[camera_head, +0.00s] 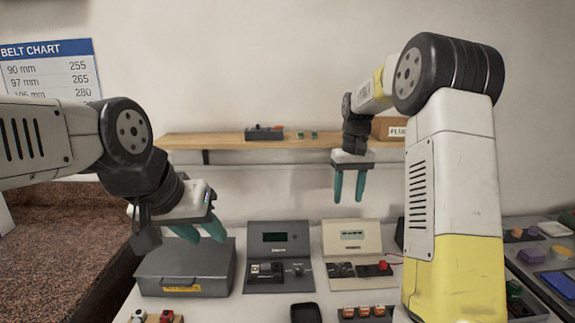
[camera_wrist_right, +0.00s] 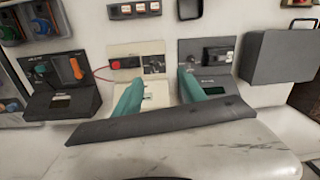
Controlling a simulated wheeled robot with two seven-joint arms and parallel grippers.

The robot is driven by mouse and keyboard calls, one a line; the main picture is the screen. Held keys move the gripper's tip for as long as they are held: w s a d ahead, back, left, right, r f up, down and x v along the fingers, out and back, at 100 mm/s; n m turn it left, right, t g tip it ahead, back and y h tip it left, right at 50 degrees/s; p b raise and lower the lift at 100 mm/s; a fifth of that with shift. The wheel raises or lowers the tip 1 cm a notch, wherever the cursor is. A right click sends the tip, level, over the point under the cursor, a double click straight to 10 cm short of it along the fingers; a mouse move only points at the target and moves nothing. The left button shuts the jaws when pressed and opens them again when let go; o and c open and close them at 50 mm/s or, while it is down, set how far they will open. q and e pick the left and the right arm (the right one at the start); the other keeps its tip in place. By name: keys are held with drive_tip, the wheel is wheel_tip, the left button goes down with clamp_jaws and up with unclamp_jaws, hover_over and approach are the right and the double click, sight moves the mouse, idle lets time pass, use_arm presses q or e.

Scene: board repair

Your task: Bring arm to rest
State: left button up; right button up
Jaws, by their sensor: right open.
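My right gripper (camera_head: 349,187) hangs in front of the wall shelf with its two teal fingers pointing down, apart and empty. In the right wrist view its fingers (camera_wrist_right: 158,92) are spread, with nothing between them. My left gripper (camera_head: 205,234) is at the left, above the grey metal box (camera_head: 186,270).
A shelf (camera_head: 235,141) on the wall holds a small grey device (camera_head: 264,133) and a cardboard box (camera_head: 388,129). On the bench stand a dark tester (camera_head: 278,256) and a cream tester (camera_head: 352,243). Coloured parts in trays (camera_head: 552,284) lie at the right.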

drive_tip(key=s+a+r+t+y, duration=0.1)
drive_tip(key=s+r+t, duration=0.1)
drive_tip(key=s+r, duration=0.45)
drive_tip(key=s+a+r+t, duration=0.1)
drive_tip(key=s+r, duration=0.2)
drive_tip(key=s, duration=0.6)
drive_tip(key=s+a+f+m+t, duration=0.1)
drive_tip(key=s+f+t, duration=0.1)
drive_tip(key=s, duration=1.1)
drive_tip(key=shift+s+a+t+y, duration=0.2)
drive_tip(key=shift+s+t+y, duration=0.2)
drive_tip(key=shift+t, duration=0.3)
